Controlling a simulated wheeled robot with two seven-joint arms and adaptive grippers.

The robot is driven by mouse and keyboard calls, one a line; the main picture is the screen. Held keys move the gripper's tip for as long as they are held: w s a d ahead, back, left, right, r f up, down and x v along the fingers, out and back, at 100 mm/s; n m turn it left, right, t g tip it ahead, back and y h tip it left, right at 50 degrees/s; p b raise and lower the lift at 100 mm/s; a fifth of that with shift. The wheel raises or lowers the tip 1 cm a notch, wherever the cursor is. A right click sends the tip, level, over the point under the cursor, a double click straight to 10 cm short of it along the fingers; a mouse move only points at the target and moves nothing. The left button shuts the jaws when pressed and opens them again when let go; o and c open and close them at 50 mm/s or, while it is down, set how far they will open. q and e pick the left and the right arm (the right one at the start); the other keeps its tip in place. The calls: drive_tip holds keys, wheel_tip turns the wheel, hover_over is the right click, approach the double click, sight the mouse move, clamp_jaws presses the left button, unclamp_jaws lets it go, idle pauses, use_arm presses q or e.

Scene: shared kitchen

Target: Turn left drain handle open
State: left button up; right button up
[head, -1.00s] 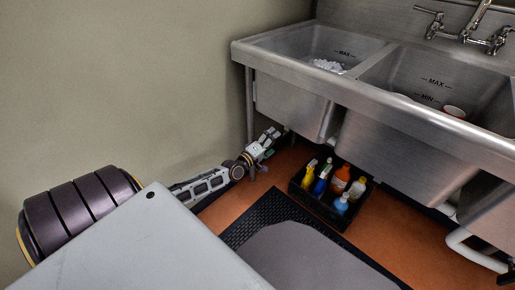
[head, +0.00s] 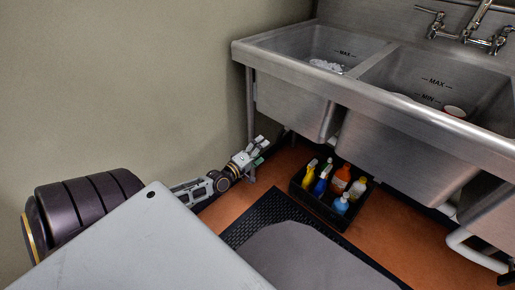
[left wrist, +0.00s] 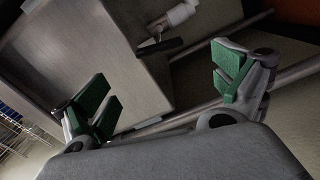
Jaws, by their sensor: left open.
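The left drain handle (left wrist: 160,46) is a dark lever on a stem below the sink, between my left gripper's fingers in the left wrist picture but beyond their tips. A white drain pipe piece (left wrist: 178,14) is beside it. In the head view the handle cannot be made out under the left basin (head: 290,103). My left gripper (head: 257,151) is low, below and in front of that basin, near the wall-side sink leg. In the left wrist view the gripper (left wrist: 163,84) has its green-padded fingers spread, with nothing held. My right gripper is not in view.
A black crate (head: 322,205) of several bottles stands on the floor right of my left gripper. A black mat (head: 262,215) lies in front. The wall (head: 120,90) is at left. Sink legs and rails (left wrist: 205,112) run near the fingers.

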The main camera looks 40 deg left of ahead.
use_arm(q)
drive_tip(key=shift+s, duration=0.9)
